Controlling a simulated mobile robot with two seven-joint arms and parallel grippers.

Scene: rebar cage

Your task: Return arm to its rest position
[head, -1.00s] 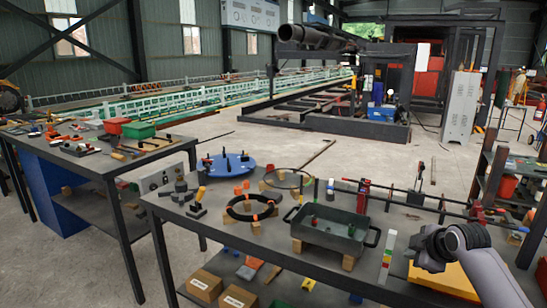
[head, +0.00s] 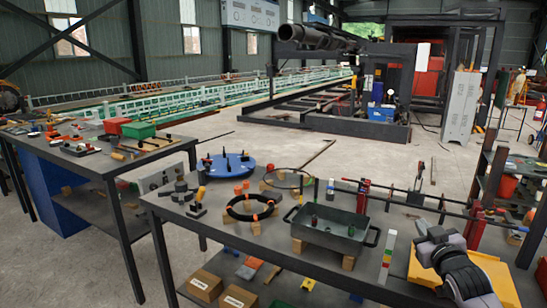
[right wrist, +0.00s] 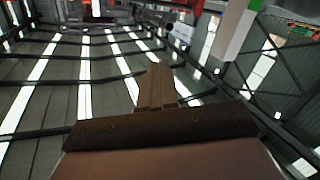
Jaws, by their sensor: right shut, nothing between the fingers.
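My right arm comes in at the lower right of the head view, over the right end of the near table (head: 280,252). Its grey and black wrist links (head: 452,262) hide part of a yellow tray or board (head: 493,272). My right gripper (right wrist: 159,68) shows in the right wrist view, its two brown fingers together and nothing between them. That view looks up at the roof beams and skylights. My left arm and gripper are not in view.
On the near table are a grey handled tray (head: 335,232), a black ring (head: 250,207), a blue round plate (head: 225,165) and a long bar (head: 410,197) in red clamps. A shelf rack (head: 490,180) stands at the right. Bare floor (head: 290,146) lies behind the table.

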